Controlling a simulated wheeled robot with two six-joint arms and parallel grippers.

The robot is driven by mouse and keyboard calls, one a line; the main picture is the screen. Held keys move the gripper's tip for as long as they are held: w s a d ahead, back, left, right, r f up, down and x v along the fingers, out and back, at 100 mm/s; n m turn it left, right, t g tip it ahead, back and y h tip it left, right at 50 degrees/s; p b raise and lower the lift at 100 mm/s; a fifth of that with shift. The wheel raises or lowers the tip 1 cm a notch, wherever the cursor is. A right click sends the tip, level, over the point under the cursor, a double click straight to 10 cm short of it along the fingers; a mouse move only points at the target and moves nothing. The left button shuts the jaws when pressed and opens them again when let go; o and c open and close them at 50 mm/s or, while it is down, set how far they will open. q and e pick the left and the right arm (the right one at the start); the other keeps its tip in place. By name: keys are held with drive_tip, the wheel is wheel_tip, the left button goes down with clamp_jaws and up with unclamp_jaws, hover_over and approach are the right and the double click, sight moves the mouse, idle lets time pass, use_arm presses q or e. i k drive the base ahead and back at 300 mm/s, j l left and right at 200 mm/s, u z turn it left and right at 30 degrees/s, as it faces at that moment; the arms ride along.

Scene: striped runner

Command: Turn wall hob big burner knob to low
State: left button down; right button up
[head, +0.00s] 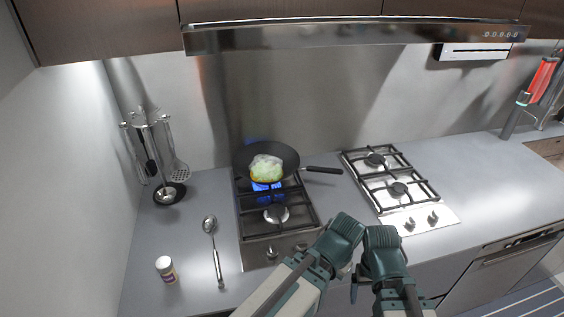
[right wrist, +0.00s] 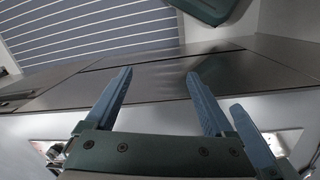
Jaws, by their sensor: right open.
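The wall hob (head: 278,235) is the left one, with a dark front panel and two visible knobs, a left knob (head: 271,252) and a right knob (head: 301,246). I cannot read their settings. A black pan (head: 285,155) with pale food (head: 266,168) sits on its rear burner, over a blue flame (head: 267,186). My right gripper (right wrist: 160,78) is open and empty in the right wrist view. In the head view my arms cover the area right of the knobs and hide most of both grippers. My left gripper's jaws cannot be made out.
A second hob (head: 397,190) stands to the right with two knobs. A spoon (head: 214,250), a small jar (head: 165,269) and a utensil stand (head: 155,150) are on the left counter. A hood (head: 350,36) hangs above. A striped runner (right wrist: 90,35) lies on the floor.

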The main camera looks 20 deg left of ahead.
sight(301, 245)
drive_tip(key=l+u, duration=0.15)
drive_tip(key=u, duration=0.25)
drive_tip(key=l+u, duration=0.15)
drive_tip(key=u, duration=0.25)
drive_tip(key=l+u, duration=0.15)
drive_tip(key=u, duration=0.25)
drive_tip(key=k+l+u, duration=0.2)
drive_tip(key=l, duration=0.2)
drive_tip(key=l+u, duration=0.15)
drive_tip(key=l, duration=0.2)
drive_tip(key=k+l+u, duration=0.2)
drive_tip(key=l, duration=0.2)
drive_tip(key=k+l+u, duration=0.15)
drive_tip(key=l, duration=0.2)
drive_tip(key=k+l+u, duration=0.2)
drive_tip(key=k+l, duration=0.15)
drive_tip(key=l, duration=0.15)
drive_tip(key=k+l, duration=0.15)
drive_tip(key=l, duration=0.2)
drive_tip(key=k+l, duration=0.15)
drive_tip(key=l, duration=0.15)
drive_tip(key=k+l, duration=0.15)
drive_tip(key=l, duration=0.2)
